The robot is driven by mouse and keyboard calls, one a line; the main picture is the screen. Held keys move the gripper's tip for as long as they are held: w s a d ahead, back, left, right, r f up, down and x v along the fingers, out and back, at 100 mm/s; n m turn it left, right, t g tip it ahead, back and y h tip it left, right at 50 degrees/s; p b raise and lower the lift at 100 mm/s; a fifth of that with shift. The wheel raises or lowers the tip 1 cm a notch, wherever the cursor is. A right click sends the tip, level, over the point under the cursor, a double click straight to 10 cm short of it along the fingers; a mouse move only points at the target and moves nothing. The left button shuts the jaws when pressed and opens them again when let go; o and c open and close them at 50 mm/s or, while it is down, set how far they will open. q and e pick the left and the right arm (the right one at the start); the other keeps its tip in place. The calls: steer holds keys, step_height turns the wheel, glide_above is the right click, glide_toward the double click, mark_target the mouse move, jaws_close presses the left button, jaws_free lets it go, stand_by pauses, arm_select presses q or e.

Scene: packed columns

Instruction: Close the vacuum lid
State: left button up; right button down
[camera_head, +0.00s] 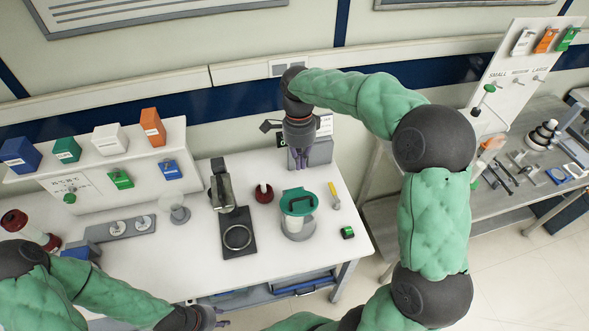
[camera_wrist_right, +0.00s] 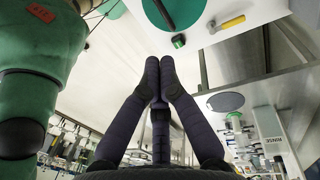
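A clear, whitish vessel (camera_head: 296,226) with a round green lid (camera_head: 298,202) stands near the right end of the white table. The lid lies on top of the vessel and has a raised handle; I cannot tell whether it is sealed. A green disc, probably this lid (camera_wrist_right: 185,10), is cut off at the top of the right wrist view. My right gripper (camera_head: 301,160) hangs above and behind the vessel, apart from it. In the right wrist view its fingertips (camera_wrist_right: 160,66) meet with nothing between them. My left gripper (camera_head: 219,315) is low by the table's front edge, mostly hidden.
A black stand with a ring (camera_head: 238,240) is left of the vessel, and a red-topped item (camera_head: 263,193) stands behind it. A yellow-handled tool (camera_head: 334,195) and a small green box (camera_head: 347,232) lie to the right. A grey box (camera_head: 318,152) is behind my right gripper.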

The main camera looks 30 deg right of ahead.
glide_above(304, 213)
steer(key=w, duration=0.3)
steer(key=f, duration=1.3)
steer(key=shift+w+d+f, duration=0.1)
steer(key=shift+d, duration=0.2)
steer(key=shift+f+b, duration=0.25)
steer(key=shift+b, duration=0.2)
steer(key=f+t+b, duration=0.1)
steer(key=b, duration=0.1)
steer(key=s+b, duration=0.1)
steer(key=b, duration=0.1)
steer(key=s+f+t+b, duration=0.1)
steer(key=b, duration=0.1)
steer(key=shift+s+a+f+t+h+b, duration=0.2)
steer(key=shift+a+f+t+h+b, duration=0.05)
steer(key=shift+f+t+h+b, duration=0.1)
steer(key=shift+s+a+f+b, duration=0.15)
steer(key=shift+s+f+b, duration=0.3)
steer(key=shift+b, duration=0.35)
steer(key=shift+r, duration=0.1)
